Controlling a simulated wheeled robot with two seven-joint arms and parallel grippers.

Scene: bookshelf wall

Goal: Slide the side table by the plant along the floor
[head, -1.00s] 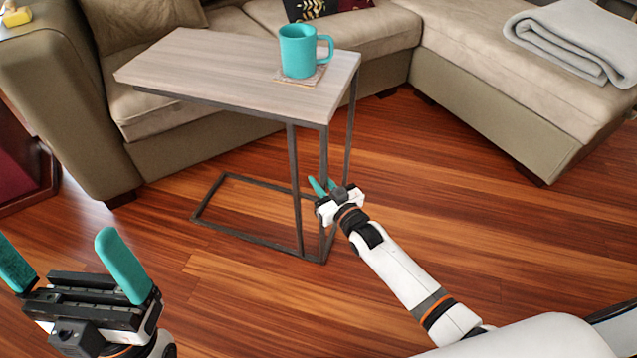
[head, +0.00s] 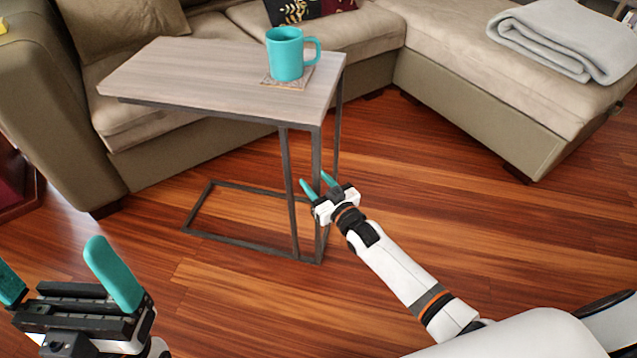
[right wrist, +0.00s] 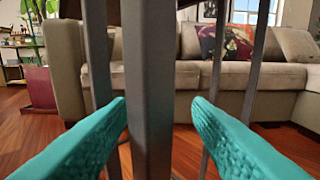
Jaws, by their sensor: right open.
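The side table (head: 200,75) has a pale wood top and a dark metal C-shaped frame standing on the floor in front of the sofa. A teal mug (head: 286,54) stands on a coaster (head: 285,83) on its top. My right gripper (head: 317,182) is open at the table's near upright leg; the leg (right wrist: 150,80) also shows in the right wrist view, between the two teal fingers. I cannot tell whether a finger touches it. My left gripper (head: 55,280) is open and empty at the lower left, apart from the table.
A beige sofa (head: 560,110) with a chaise stands behind and to the right, with a folded grey blanket (head: 560,40) on it. The wood floor (head: 480,240) right of the table is clear. A plant (right wrist: 38,12) shows at the upper left of the right wrist view.

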